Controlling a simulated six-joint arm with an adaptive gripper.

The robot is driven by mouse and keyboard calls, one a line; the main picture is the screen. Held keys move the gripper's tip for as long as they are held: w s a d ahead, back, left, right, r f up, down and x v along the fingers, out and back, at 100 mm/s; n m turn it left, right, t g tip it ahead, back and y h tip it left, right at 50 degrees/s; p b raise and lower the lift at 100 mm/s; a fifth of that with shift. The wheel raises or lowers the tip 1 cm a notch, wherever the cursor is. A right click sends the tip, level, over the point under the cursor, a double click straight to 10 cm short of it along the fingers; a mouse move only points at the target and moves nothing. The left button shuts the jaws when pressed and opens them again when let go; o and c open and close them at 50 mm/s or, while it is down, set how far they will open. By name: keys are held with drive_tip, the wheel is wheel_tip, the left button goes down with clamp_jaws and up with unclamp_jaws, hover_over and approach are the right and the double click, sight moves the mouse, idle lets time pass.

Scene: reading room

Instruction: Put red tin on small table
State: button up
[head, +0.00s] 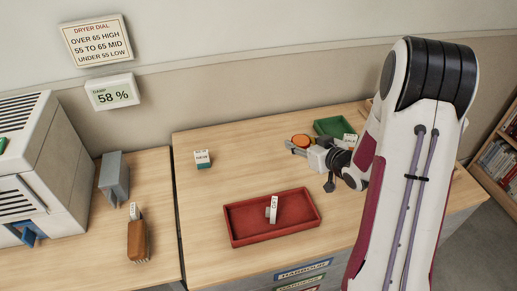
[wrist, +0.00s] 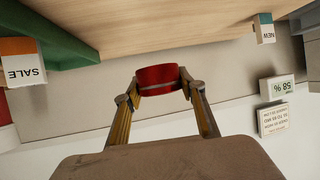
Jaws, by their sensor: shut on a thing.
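The red tin (wrist: 157,75) is small and round, and it sits between the two fingertips of my gripper (wrist: 160,88) in the wrist view. My gripper is shut on its sides. In the head view the tin (head: 301,138) shows an orange-red top beside my gripper (head: 296,146), over the back right of the wooden worktop (head: 225,265). The gap below the tin is hard to judge. No separate surface is clearly marked as the small table; a second wooden top (head: 70,270) stands at the left.
A red tray (head: 245,228) holds a white labelled piece (head: 272,209). A green tray (head: 332,127) lies behind my gripper, near a SALE sign (wrist: 22,65). A NEW sign (head: 202,159) stands back left.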

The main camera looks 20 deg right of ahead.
drive_tip(key=shift+w, duration=0.1)
drive_tip(key=w+a, duration=0.8)
drive_tip(key=w, duration=0.2)
drive_tip(key=w+a+f, duration=0.1)
drive_tip(key=w+a, duration=0.1)
drive_tip(key=a, duration=0.6)
drive_tip(key=w+a+f, duration=0.1)
drive_tip(key=w+a, duration=0.2)
drive_tip(key=a, duration=0.6)
drive_tip(key=w+a+f, duration=0.1)
drive_tip(key=w+a, duration=0.1)
drive_tip(key=a, duration=0.7)
drive_tip(key=shift+w+f, duration=0.2)
drive_tip(key=shift+f, duration=0.05)
drive_tip(key=n+y, duration=0.1)
hover_over(153, 176)
wheel_tip(153, 176, down, 2)
drive_tip(key=shift+f, duration=0.1)
drive_tip(key=shift+f, duration=3.1)
drive_tip(key=shift+f, duration=0.1)
drive_tip(key=shift+f, duration=1.75)
